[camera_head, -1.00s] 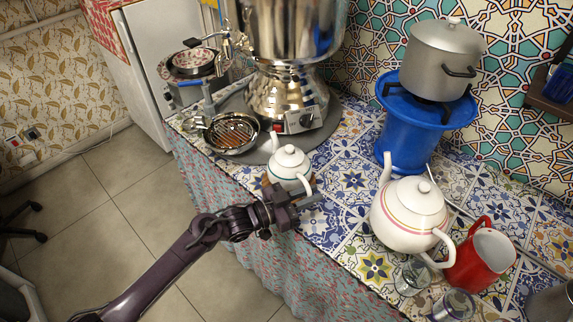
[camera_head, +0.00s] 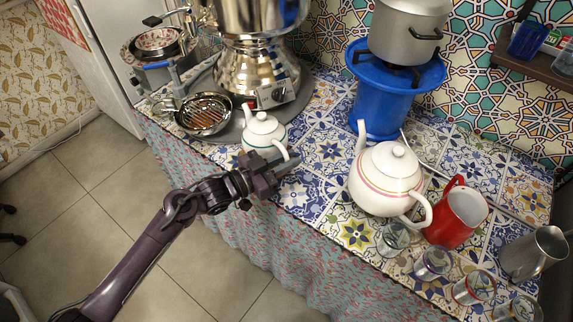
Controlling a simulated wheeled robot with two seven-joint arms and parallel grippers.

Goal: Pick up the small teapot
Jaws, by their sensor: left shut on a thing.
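The fingers partly hide the handle's lower end. I cannot tell whether the teapot's base touches the counter. My right gripper is not in view.
A larger white teapot (camera_head: 384,180) stands to the right, with a red jug (camera_head: 457,216), glasses (camera_head: 433,262) and a metal pitcher (camera_head: 535,253) beyond. A strainer pan (camera_head: 205,115) is on the left. Bare tiles (camera_head: 318,160) lie between the teapots.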

